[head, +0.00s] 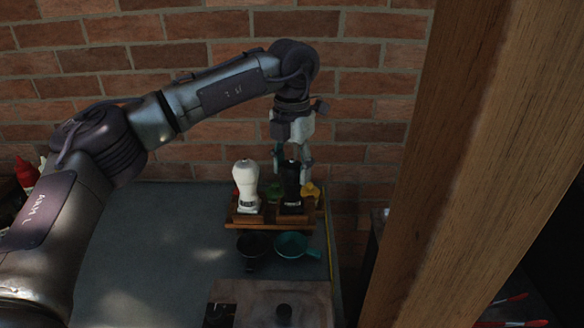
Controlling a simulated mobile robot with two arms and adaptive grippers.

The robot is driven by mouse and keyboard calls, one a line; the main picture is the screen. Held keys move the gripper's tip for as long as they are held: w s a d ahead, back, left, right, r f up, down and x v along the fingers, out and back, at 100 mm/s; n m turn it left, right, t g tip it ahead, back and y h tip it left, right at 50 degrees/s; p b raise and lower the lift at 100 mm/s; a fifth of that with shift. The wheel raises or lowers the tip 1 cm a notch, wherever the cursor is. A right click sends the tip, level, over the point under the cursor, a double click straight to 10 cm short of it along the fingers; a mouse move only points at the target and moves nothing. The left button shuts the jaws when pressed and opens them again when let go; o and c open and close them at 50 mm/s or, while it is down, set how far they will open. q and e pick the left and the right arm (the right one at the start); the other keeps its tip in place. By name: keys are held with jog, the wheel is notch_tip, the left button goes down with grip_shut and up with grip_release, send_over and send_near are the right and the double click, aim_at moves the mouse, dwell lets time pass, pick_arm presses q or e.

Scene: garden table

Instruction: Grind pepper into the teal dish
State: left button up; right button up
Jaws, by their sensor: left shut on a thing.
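A black pepper mill (291,186) stands upright in a wooden rack (272,221) on the table. My left gripper (292,160) reaches down from above and is shut on the top of the black mill. A white mill (246,186) stands to its left in the same rack. The teal dish (291,245), with a handle pointing right, sits just in front of the rack. A dark dish (255,246) is to its left. My right gripper is not in view.
A wooden post (455,160) rises on the right. A lidded box (268,302) is at the front. Green and yellow items (310,190) stand behind the mills. A red bottle (26,174) is at the far left. The grey tabletop (160,240) is clear on the left.

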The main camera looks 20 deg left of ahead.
aim_at(292, 163)
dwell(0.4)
pick_arm(q)
jog(key=o, duration=1.2)
notch_tip(292, 163, up, 12)
